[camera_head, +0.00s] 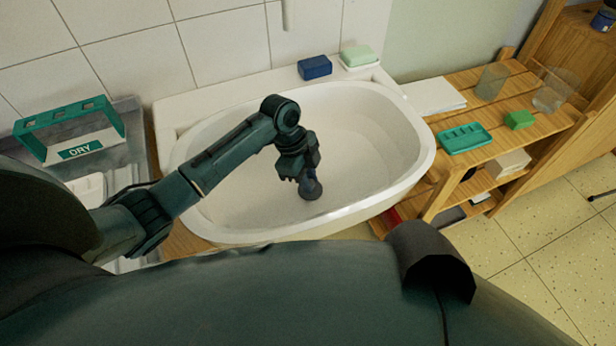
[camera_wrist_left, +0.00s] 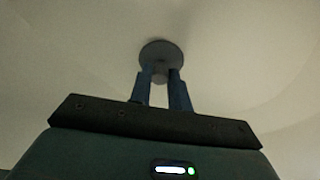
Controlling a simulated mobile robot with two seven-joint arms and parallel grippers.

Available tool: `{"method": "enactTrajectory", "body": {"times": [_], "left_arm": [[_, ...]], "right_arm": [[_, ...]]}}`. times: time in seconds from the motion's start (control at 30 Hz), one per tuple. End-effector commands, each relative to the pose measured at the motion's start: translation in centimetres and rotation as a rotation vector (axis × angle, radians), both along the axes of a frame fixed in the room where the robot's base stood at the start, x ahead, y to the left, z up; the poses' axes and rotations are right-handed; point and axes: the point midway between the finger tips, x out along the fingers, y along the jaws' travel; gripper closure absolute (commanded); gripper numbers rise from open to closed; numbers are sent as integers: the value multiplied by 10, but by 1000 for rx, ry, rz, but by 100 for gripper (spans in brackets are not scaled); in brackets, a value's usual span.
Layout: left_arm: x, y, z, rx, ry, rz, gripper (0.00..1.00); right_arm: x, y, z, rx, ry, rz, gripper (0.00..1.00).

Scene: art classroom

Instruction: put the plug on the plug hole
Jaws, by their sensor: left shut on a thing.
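My left gripper (camera_head: 308,176) reaches down into the white sink basin (camera_head: 370,150). It is shut on the plug, a dark grey round disc (camera_head: 311,190). In the left wrist view the plug (camera_wrist_left: 161,53) shows as a grey disc with its stem between the two fingers of my left gripper (camera_wrist_left: 160,80). The pale basin surface lies behind it. I cannot see the plug hole; the gripper and plug may cover it. I cannot tell whether the plug touches the basin floor. My right gripper is in neither view.
A blue sponge (camera_head: 315,67) and a green soap on a white dish (camera_head: 358,56) sit on the back rim. A teal rack marked DRY (camera_head: 70,140) stands at the left. A wooden shelf (camera_head: 450,84) with a green soap dish (camera_head: 465,138) is at the right.

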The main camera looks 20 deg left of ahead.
Motion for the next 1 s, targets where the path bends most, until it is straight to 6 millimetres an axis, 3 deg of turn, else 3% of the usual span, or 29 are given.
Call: {"method": "enactTrajectory", "body": {"times": [0.17, 0.2, 0.47, 0.77, 1.0], "left_arm": [[0, 0, -4, 0, 0, 1, 100], [0, 0, -4, 0, 0, 0, 80], [0, 0, -4, 0, 0, 1, 60], [0, 0, 2, 0, -1, 0, 60], [2, 13, 41, 2, -4, 1, 60]], "right_arm": [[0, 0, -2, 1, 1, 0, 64], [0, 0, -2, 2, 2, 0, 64], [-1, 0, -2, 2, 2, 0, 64], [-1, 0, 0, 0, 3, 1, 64], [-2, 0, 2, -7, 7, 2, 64]]}}
